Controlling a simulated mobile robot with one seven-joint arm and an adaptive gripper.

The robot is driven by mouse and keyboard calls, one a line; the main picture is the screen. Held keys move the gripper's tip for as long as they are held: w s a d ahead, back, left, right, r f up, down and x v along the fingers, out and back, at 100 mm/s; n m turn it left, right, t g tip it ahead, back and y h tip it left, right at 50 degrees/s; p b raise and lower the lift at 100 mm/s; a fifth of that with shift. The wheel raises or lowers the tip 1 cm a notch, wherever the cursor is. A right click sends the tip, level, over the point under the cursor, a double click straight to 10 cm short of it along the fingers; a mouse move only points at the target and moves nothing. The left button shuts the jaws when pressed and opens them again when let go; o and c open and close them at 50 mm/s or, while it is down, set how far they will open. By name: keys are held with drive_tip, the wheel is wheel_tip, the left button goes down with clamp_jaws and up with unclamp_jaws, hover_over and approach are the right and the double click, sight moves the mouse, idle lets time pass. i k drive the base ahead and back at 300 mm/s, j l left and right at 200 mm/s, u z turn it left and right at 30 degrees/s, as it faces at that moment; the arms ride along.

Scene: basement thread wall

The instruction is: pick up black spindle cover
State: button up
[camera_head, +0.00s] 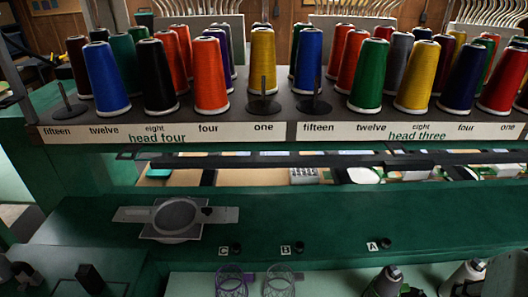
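I cannot tell for sure which thing is the black spindle cover. A black cone-shaped thread spool (157,78) stands upright on the rack above the label "eight" of head four. Three small black knob-like pieces sit on the green ledge beside white labels: one by C (236,248), one by B (299,247) and one by A (386,243). Bare dark spindles on round bases show at "fifteen" of head four (68,104), at "one" (263,100) and at "fifteen" of head three (316,100). My gripper is not in view.
Several coloured thread cones crowd the rack (290,131). A grey hoop plate (176,216) lies on the green ledge (330,215) at left. A purple-rimmed mesh cup (232,283) and a clear one (279,284) stand below. The ledge's middle is mostly clear.

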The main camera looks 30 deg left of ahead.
sight(87, 275)
drive_tip(key=u, duration=2.9)
drive_tip(key=i+j+z, duration=0.25)
drive_tip(key=j, duration=0.1)
